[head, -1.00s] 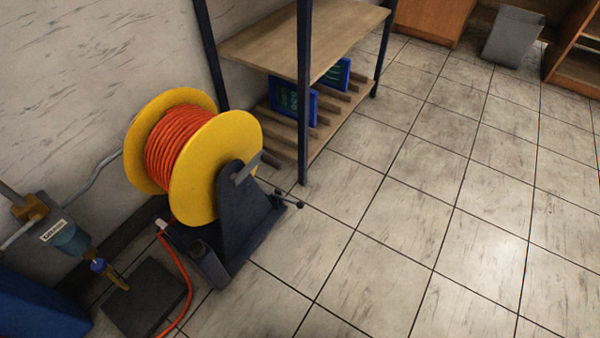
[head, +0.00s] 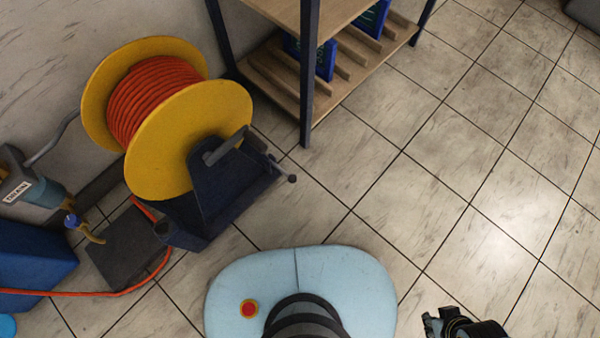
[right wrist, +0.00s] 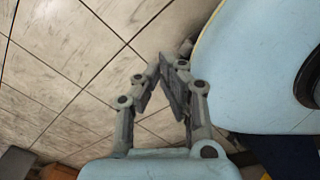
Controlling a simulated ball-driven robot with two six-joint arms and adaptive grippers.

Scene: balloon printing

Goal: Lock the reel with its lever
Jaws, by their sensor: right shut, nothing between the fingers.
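The reel (head: 165,165) has yellow flanges wound with orange hose (head: 158,100). It sits at the left of the head view on a dark stand (head: 240,188). A grey crank-like handle (head: 226,146) shows at its near side. A thin dark lever (head: 291,179) with a small knob sticks out from the stand's right side. My right gripper (head: 431,323) is at the bottom right of the head view, over bare floor and well apart from the reel. In the right wrist view its fingers (right wrist: 172,66) are shut and empty. My left gripper is not in view.
A shelf rack with a dark post (head: 307,80) stands behind and right of the reel. A blue box (head: 35,262), a dark floor plate (head: 122,250) and loose orange hose lie at the left. The tiled floor (head: 480,170) on the right is clear.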

